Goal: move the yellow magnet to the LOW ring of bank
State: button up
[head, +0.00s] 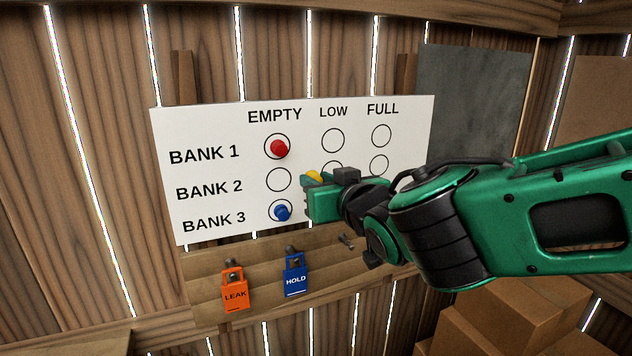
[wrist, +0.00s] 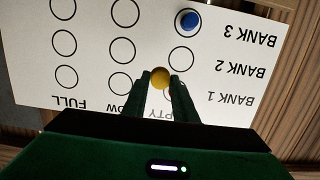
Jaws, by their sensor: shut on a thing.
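The yellow magnet (head: 313,176) is held between the fingertips of my gripper (head: 314,189), in front of the white board (head: 200,131). In the wrist view, my gripper (wrist: 161,82) is shut on the yellow magnet (wrist: 160,76), which shows between the EMPTY and LOW columns; whether it touches the board I cannot tell. A red magnet (head: 279,148) is in the EMPTY ring of BANK 1. A blue magnet (head: 282,212) is in the EMPTY ring of BANK 3. The LOW ring of BANK 1 (head: 333,140) is bare. My arm hides lower LOW and FULL rings in the head view.
Below the board, a wooden rail (head: 205,276) carries an orange LEAK lock (head: 235,296) and a blue HOLD lock (head: 295,280). A dark panel (head: 480,85) is at the right behind my arm. Cardboard boxes (head: 500,320) stand lower right. The space left of the board is clear.

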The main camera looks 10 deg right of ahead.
jog(key=w+d+f, duration=0.2)
jog(key=d+f, duration=0.1)
jog(key=d, duration=0.5)
jog(key=shift+w+d, duration=0.2)
dwell(0.9)
jog(key=shift+w, duration=0.1)
jog(key=r+x, duration=0.1)
jog(key=x, duration=0.5)
jog(key=shift+w, duration=0.35)
dwell(0.7)
jog(key=shift+w+a, duration=0.3)
jog(key=shift+w, duration=0.25)
dwell(2.1)
jog(key=o, duration=1.1)
jog(key=shift+s, duration=0.1)
